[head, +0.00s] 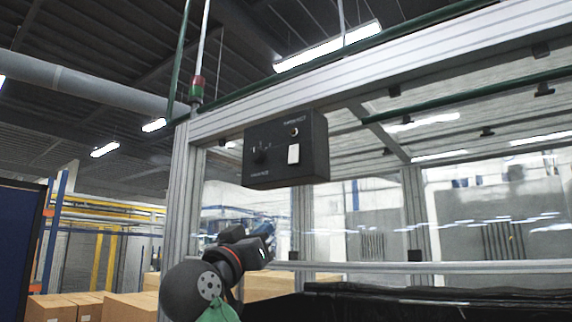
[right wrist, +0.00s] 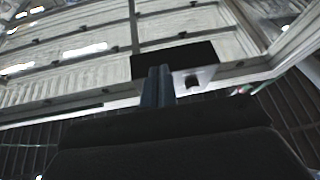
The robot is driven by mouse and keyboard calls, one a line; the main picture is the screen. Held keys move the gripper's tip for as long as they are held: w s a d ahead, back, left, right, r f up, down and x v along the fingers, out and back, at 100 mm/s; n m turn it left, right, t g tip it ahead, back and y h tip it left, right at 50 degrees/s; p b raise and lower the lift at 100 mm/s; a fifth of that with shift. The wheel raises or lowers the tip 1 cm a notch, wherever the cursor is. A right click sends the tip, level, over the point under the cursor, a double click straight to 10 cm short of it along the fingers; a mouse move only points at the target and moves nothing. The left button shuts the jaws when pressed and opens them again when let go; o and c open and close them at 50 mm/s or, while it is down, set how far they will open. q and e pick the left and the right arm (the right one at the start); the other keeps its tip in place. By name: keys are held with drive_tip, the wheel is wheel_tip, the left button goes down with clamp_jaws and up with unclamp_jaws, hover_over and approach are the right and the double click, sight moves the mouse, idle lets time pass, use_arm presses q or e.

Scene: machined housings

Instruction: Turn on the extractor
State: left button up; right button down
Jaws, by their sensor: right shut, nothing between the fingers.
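I cannot tell the switch's position or read the labels clearly. My right gripper (head: 268,231) is below the box and apart from it, pointing upward. In the right wrist view its fingers (right wrist: 158,86) are together and empty, in front of a dark shape that may be the box. My left gripper is not in view.
The aluminium frame (head: 179,210) has a clear-panelled opening and a lower rail (head: 440,267). A signal tower (head: 197,88) stands at the frame's upper left corner. Cardboard boxes (head: 52,308) and a dark blue panel (head: 20,245) are at left. Space directly below the box looks free.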

drive_tip(key=s+a+r+m+h, duration=0.2)
drive_tip(key=s+a+r+h, duration=0.1)
drive_tip(key=s+r, duration=0.5)
drive_tip(key=p, duration=0.5)
approach(292, 156)
drive_tip(key=shift+s+r, duration=0.55)
drive_tip(key=shift+r, duration=0.75)
drive_tip(key=shift+m, duration=0.3)
drive_tip(key=w+p, duration=0.1)
drive_tip(key=w+d+p, duration=0.1)
drive_tip(key=w, duration=0.1)
drive_tip(key=w+d+r+p, duration=0.1)
drive_tip(key=p, duration=0.1)
drive_tip(key=shift+w+d, duration=0.2)
drive_tip(key=shift+d, duration=0.05)
drive_tip(key=shift+w+d+f, duration=0.15)
drive_tip(key=shift+w+d, duration=0.05)
drive_tip(key=shift+w, duration=0.05)
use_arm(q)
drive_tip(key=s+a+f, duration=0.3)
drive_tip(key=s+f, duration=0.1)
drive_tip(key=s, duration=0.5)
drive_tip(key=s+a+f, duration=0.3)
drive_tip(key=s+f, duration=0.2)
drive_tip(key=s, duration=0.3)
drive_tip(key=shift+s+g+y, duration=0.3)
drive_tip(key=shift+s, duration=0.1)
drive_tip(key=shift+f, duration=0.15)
